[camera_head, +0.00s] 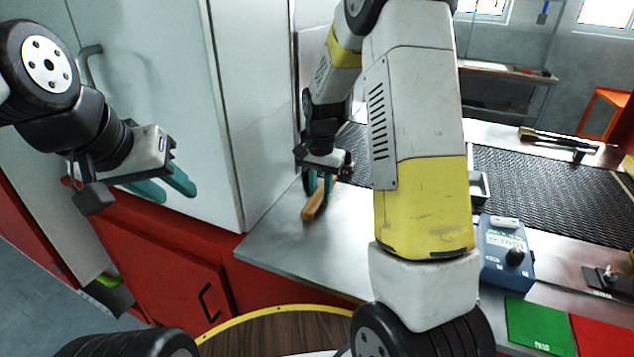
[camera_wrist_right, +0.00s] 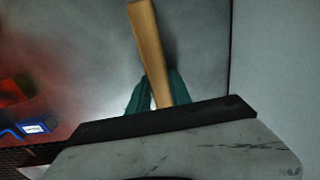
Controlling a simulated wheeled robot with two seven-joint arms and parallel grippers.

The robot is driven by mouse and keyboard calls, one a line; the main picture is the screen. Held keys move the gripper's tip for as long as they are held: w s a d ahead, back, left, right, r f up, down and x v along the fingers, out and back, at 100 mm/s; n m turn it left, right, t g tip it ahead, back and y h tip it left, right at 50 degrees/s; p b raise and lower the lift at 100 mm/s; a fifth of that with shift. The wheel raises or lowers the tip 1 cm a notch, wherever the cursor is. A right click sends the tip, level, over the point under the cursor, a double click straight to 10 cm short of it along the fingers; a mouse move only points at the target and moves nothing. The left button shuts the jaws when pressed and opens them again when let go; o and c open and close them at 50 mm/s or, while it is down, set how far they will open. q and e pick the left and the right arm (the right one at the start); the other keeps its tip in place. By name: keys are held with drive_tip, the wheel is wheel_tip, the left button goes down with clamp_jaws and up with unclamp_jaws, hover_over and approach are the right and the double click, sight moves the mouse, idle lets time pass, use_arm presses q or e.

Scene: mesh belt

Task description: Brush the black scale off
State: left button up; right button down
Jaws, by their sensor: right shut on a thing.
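My right gripper (camera_head: 318,184) is shut on a wooden handle (camera_head: 319,200) over the left end of the metal counter. The right wrist view shows the handle (camera_wrist_right: 146,45) between the teal fingers (camera_wrist_right: 157,92), slanting up and away. Any bristles are hidden. My left gripper (camera_head: 167,186) hangs at the left before the white cabinet, its teal fingers apart and empty. The dark mesh belt (camera_head: 545,200) lies at the right, partly behind my right arm. I cannot make out any black scale on it.
A blue device with a knob (camera_head: 506,256) stands on the counter (camera_head: 285,245) before the belt. A green pad (camera_head: 540,325) and a red pad (camera_head: 605,338) lie nearer. A metal tool (camera_head: 558,140) lies across the belt's far edge. The white cabinet (camera_head: 160,90) closes off the left.

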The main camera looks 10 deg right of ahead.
sight(350, 207)
drive_tip(key=shift+w+a+f, duration=0.1)
drive_tip(key=shift+w+a, duration=0.45)
drive_tip(key=shift+a, duration=0.3)
drive_tip(key=shift+w+a+f, duration=0.1)
drive_tip(key=shift+w+a, duration=0.4)
drive_tip(key=shift+a, duration=0.35)
drive_tip(key=shift+w+d, duration=0.3)
drive_tip(key=shift+w, duration=0.1)
drive_tip(key=shift+s+d+r, duration=0.1)
drive_tip(key=shift+s+d, duration=0.4)
drive_tip(key=shift+d, duration=0.3)
drive_tip(key=shift+s+d+r, duration=0.1)
drive_tip(key=shift+s+d, duration=0.35)
drive_tip(key=shift+d, duration=0.3)
drive_tip(key=shift+s+d, duration=0.5)
drive_tip(key=shift+d, duration=0.3)
drive_tip(key=shift+s+d+f, duration=0.1)
drive_tip(key=shift+s+d, duration=0.35)
drive_tip(key=shift+d, duration=0.2)
drive_tip(key=shift+s+d+f, duration=0.1)
drive_tip(key=shift+s+d, duration=0.35)
drive_tip(key=shift+d, duration=0.15)
drive_tip(key=shift+s+d+r, duration=0.1)
drive_tip(key=shift+s+d, duration=0.4)
drive_tip(key=shift+d, duration=0.25)
drive_tip(key=shift+s+d+r, duration=0.1)
drive_tip(key=shift+s+d, duration=0.4)
drive_tip(key=shift+d, duration=0.2)
drive_tip(key=shift+w+r, duration=0.1)
drive_tip(key=shift+r, duration=2.9)
